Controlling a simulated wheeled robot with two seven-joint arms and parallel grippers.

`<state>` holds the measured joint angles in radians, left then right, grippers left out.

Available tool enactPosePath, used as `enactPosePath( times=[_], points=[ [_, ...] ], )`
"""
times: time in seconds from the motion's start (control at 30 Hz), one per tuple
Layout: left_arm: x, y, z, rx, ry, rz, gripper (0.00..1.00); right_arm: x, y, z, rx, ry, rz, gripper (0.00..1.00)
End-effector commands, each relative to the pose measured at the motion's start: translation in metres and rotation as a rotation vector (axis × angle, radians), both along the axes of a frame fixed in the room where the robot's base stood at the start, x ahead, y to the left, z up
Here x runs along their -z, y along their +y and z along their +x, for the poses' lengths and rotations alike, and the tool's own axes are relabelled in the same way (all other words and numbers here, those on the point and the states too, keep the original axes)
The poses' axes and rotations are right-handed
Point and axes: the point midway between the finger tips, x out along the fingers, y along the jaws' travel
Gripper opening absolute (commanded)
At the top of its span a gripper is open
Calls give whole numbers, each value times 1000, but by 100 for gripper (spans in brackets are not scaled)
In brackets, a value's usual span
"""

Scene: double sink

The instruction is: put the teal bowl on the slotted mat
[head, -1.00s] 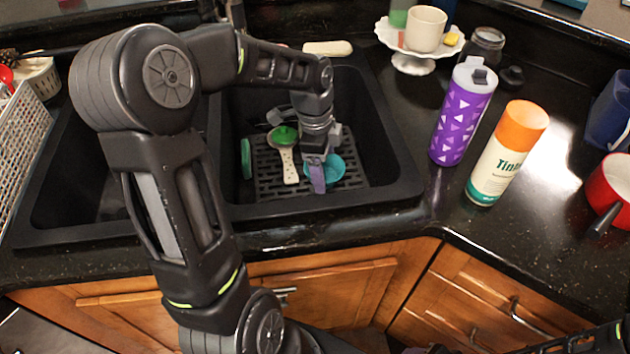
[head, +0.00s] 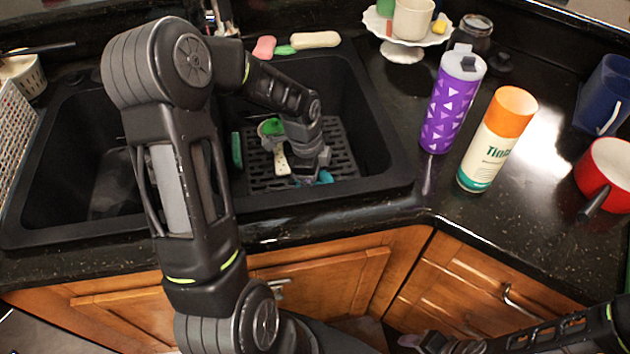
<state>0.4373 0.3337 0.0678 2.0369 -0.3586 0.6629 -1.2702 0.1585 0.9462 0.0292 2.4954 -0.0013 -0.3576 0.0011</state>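The teal bowl (head: 325,177) is in the right sink basin, and only a small teal part of it shows beneath my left gripper (head: 318,174). The gripper's fingers are hidden, so I cannot tell whether they are open or shut, or whether the bowl touches the mat. The dark slotted mat (head: 344,150) lies on the floor of that basin, under and around the gripper. My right gripper (head: 425,344) is low at the bottom edge, far from the bowl, and its opening is unclear.
A green item (head: 237,150) stands by the basin's left wall. A purple bottle (head: 452,100), an orange-capped can (head: 498,140) and a red pot (head: 606,172) stand on the right counter.

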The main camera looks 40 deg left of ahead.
Motion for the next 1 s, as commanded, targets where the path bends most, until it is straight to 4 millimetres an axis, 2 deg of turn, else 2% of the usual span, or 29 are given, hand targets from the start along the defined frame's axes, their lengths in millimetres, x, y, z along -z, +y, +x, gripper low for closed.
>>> enactPosePath(
  times=[0.43,0.47,0.7,1.0],
  points=[
    [8,0,0,0,-1,0,28,4,0,0,0,0,0,58],
    [7,0,0,0,-1,0,79,3,0,0,0,0,0,58],
    [6,0,0,0,-1,0,98,3,0,0,0,0,0,58],
    [4,0,0,0,-2,1,99,1,0,0,0,0,0,58]
  ],
)
